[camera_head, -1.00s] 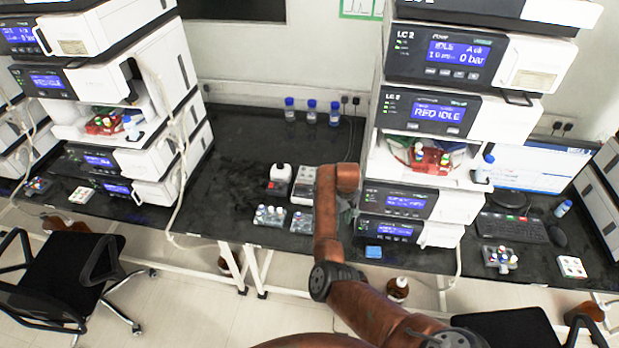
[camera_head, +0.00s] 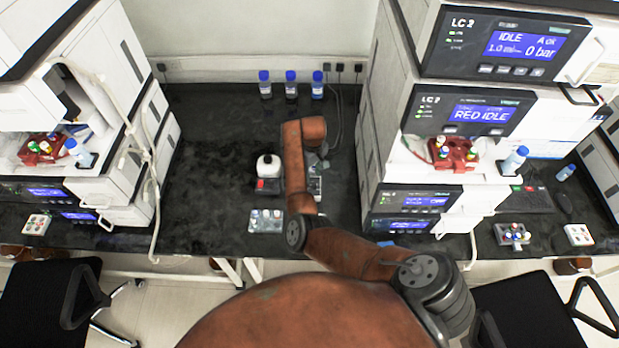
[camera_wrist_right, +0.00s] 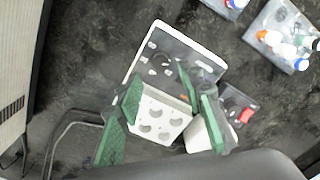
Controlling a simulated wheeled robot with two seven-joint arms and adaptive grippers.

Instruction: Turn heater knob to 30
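The heater appears to be the white device with a dark grey panel and a block with round holes (camera_wrist_right: 172,112), seen in the right wrist view. In the head view a little of it (camera_head: 315,187) shows beside my arm. In the head view my arm partly hides this gripper (camera_head: 318,165). My left gripper is not in view.
A white-topped device with a red switch (camera_head: 267,172) stands left of the heater. A vial rack (camera_head: 265,222) is in front. Several blue-capped bottles (camera_head: 291,85) stand at the back. An instrument stack (camera_head: 388,120) rises close on the right.

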